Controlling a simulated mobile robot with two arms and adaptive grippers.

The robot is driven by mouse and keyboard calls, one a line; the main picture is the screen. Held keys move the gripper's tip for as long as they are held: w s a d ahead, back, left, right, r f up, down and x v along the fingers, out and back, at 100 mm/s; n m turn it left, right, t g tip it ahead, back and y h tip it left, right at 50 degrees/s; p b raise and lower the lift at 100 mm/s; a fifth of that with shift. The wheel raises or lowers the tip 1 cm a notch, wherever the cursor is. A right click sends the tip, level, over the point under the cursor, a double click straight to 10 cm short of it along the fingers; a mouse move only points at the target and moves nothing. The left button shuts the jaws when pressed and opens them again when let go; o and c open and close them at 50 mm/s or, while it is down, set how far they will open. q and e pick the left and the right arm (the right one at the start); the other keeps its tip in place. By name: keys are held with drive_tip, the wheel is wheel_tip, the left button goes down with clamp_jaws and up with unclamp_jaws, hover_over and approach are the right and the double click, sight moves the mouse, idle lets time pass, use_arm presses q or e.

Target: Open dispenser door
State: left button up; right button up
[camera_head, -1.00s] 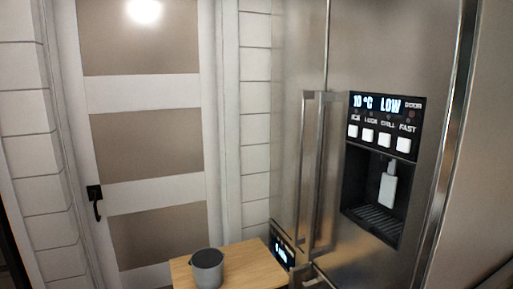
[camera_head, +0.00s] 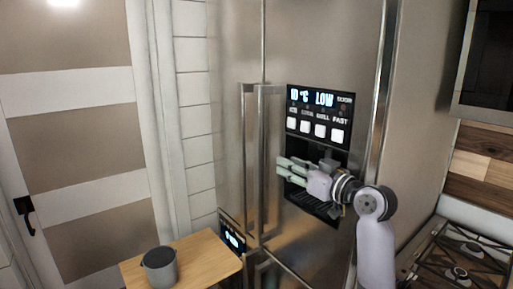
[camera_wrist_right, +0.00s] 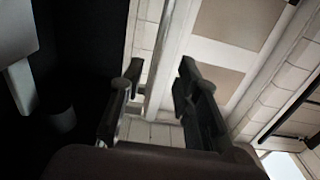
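The dispenser door (camera_head: 325,52) is the right-hand steel fridge door, with a lit control panel (camera_head: 319,116) and a dark dispenser recess below. It appears closed. Its vertical bar handle (camera_head: 264,150) stands beside the neighbouring door's handle (camera_head: 247,150). My right gripper (camera_head: 284,170) is in front of the recess, partly hiding it, with its fingers pointing left toward the handle. In the right wrist view its two dark fingers (camera_wrist_right: 160,100) are apart, with nothing between them. Whether the fingertips touch the handle cannot be told. My left gripper is not in view.
A gas hob (camera_head: 460,265) lies at the lower right. A panelled door (camera_head: 70,150) is at the left.

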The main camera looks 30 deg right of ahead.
sight(260, 151)
drive_tip(key=w+p, duration=0.1)
drive_tip(key=w, duration=0.3)
drive_tip(key=w+a+p, duration=0.1)
drive_tip(key=w+p, duration=0.1)
drive_tip(key=w, duration=0.3)
drive_tip(key=w+p, duration=0.1)
drive_tip(key=w, duration=0.4)
drive_tip(key=shift+a+p, duration=0.15)
drive_tip(key=shift+p, duration=0.2)
drive_tip(key=shift+c, duration=0.4)
clamp_jaws()
